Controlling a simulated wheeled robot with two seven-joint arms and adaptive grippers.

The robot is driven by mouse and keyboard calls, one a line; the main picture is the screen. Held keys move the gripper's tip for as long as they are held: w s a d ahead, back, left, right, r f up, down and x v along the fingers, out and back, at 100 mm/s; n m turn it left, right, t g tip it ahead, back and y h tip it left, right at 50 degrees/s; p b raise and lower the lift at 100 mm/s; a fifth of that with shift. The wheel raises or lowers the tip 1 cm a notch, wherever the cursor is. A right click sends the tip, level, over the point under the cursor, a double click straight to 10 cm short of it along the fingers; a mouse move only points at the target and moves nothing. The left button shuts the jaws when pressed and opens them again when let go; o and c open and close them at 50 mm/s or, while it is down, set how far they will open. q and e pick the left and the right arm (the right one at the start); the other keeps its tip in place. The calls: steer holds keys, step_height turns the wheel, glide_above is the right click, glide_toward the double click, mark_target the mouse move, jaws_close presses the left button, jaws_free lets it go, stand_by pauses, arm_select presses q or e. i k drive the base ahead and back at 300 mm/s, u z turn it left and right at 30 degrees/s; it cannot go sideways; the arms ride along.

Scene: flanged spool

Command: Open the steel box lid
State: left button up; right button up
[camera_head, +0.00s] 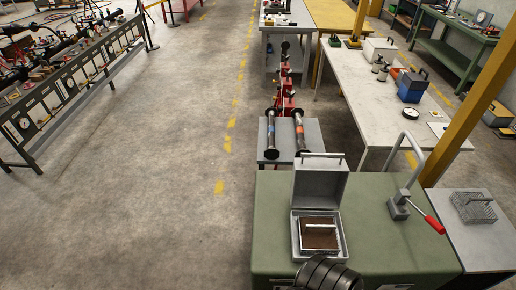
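The steel box (296,242) sits on the green cabinet top, near its front left corner. Its lid (319,186) stands upright at the back of the box, with a handle bar along its top edge. The box is open. Inside lies a brown flat insert with a pale bar across it. A black ribbed part, which looks like part of my arm, is at the bottom edge just in front of the box. No gripper fingers show in this view.
The green cabinet (385,245) also carries a lever with a red grip (434,224) at the right. A grey stand (313,135) with two flanged spools is behind the lid. A wire basket (474,207) sits on a grey table at right.

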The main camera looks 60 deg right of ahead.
mark_target(316, 183)
steer(key=u, duration=0.45)
steer(key=k, duration=1.25)
steer(key=z, duration=0.5)
